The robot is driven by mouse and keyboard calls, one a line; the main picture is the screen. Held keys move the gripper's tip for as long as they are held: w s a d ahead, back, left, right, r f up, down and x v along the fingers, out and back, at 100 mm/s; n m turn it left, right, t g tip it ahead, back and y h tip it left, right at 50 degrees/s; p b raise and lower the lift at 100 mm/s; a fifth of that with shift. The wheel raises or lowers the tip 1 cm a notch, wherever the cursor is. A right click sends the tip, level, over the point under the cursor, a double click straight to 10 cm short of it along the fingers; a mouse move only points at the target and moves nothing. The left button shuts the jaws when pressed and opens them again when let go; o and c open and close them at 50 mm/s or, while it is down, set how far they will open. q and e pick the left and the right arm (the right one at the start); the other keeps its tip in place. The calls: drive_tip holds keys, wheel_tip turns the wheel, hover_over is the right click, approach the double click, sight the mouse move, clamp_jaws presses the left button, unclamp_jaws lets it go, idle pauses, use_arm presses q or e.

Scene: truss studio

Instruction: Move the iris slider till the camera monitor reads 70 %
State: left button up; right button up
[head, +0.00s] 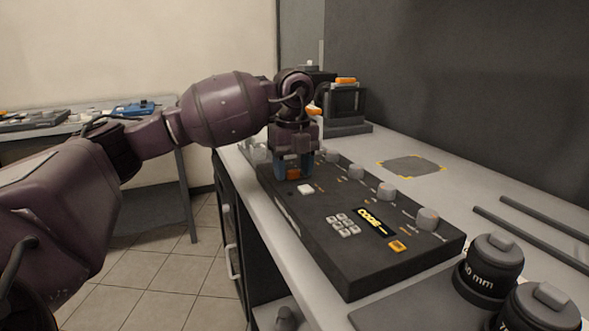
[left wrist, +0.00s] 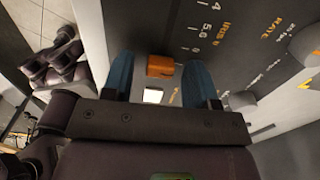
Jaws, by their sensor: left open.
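The iris slider's orange cap (left wrist: 160,66) shows in the left wrist view, beside a printed scale with 4, 5.6 and the word IRIS. My left gripper (left wrist: 157,60) is open, with one blue finger on each side of the cap and visible gaps between. In the head view the left gripper (head: 293,175) points down at the far left part of the dark control panel (head: 330,262), and the orange cap shows between its fingers. The panel's small display (head: 371,221) reads CODE in yellow. I see no monitor percentage. My right gripper is not in view.
A white button (head: 306,189) sits just in front of the fingers. Several grey knobs (head: 387,193) line the panel's right side, near a keypad (head: 343,225) and an orange button (head: 397,246). Lenses (head: 495,262) stand at the right.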

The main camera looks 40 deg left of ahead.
use_arm(q)
clamp_jaws()
drive_tip(key=shift+w+a+r, duration=0.15)
drive_tip(key=shift+a+r, duration=0.05)
drive_tip(key=shift+a, duration=0.2)
drive_tip(key=shift+w+a+p, duration=0.15)
drive_tip(key=shift+a+p, duration=0.2)
drive_tip(key=shift+w+a+f, duration=0.1)
drive_tip(key=shift+a, duration=0.1)
drive_tip(key=shift+f, duration=0.1)
unclamp_jaws()
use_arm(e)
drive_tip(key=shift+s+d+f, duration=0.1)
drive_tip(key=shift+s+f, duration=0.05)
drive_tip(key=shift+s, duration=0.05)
